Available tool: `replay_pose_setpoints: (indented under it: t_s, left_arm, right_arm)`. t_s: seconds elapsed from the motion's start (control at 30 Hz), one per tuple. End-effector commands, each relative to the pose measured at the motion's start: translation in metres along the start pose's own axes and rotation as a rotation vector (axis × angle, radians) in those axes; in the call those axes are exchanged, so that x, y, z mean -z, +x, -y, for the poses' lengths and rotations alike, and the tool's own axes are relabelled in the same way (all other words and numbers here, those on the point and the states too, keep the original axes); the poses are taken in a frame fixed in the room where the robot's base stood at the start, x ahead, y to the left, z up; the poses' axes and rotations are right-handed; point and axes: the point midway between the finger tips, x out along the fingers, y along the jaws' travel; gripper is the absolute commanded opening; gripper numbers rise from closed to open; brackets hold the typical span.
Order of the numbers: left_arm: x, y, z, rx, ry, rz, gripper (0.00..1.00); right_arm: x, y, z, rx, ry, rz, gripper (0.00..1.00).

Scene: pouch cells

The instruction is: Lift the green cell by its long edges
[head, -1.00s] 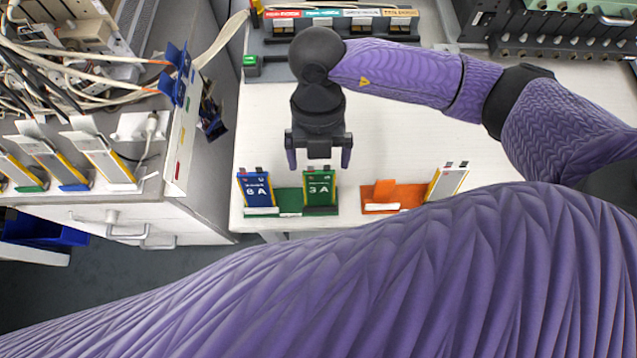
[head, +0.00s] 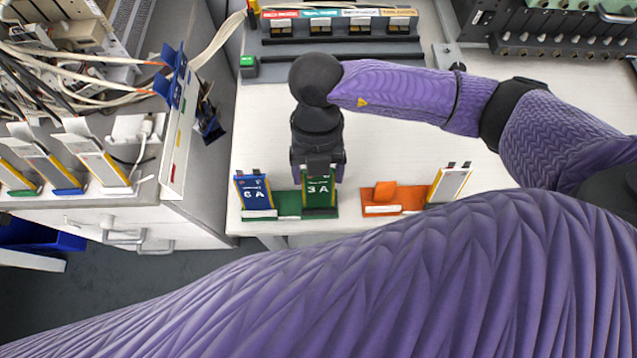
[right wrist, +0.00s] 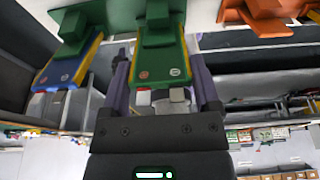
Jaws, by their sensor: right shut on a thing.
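The green cell (head: 319,190), marked 3A, stands upright in a green stand (head: 289,204) near the front edge of the white table. My right gripper (head: 318,172) is down over its top end and shut on it, one finger along each long edge. The right wrist view shows the green cell (right wrist: 158,62) between the two purple fingers, its tabs toward the palm. The cell's lower end still meets the stand. The large purple arm across the front is mine, and my left gripper is out of view.
A blue cell (head: 254,190), marked 6A, stands close to the left of the green cell. An orange stand (head: 395,197) with a whitish cell (head: 449,184) is to the right. A dark slotted rack (head: 340,30) lies at the back. The table between is clear.

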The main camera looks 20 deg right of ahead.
Motion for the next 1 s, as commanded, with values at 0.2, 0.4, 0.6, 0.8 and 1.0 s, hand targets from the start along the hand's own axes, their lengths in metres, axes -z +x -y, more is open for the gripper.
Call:
replay_pose_setpoints:
  t_s: [0.2, 0.4, 0.6, 0.8, 1.0]
  left_arm:
    - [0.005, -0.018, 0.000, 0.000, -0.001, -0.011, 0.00]
    - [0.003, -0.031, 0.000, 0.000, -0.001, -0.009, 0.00]
    - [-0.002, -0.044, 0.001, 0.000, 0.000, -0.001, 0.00]
    - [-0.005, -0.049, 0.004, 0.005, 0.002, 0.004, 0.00]
    - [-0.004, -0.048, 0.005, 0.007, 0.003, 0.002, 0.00]
  right_arm:
    - [0.001, -0.023, 0.000, -0.001, 0.001, 0.003, 0.46]
    - [0.001, -0.040, 0.000, 0.000, 0.000, 0.003, 0.46]
    - [0.001, -0.056, 0.000, 0.000, 0.001, 0.002, 0.46]
    - [0.000, -0.064, 0.000, 0.000, 0.000, 0.001, 0.46]
    - [0.000, -0.062, 0.000, 0.000, 0.000, 0.001, 0.46]
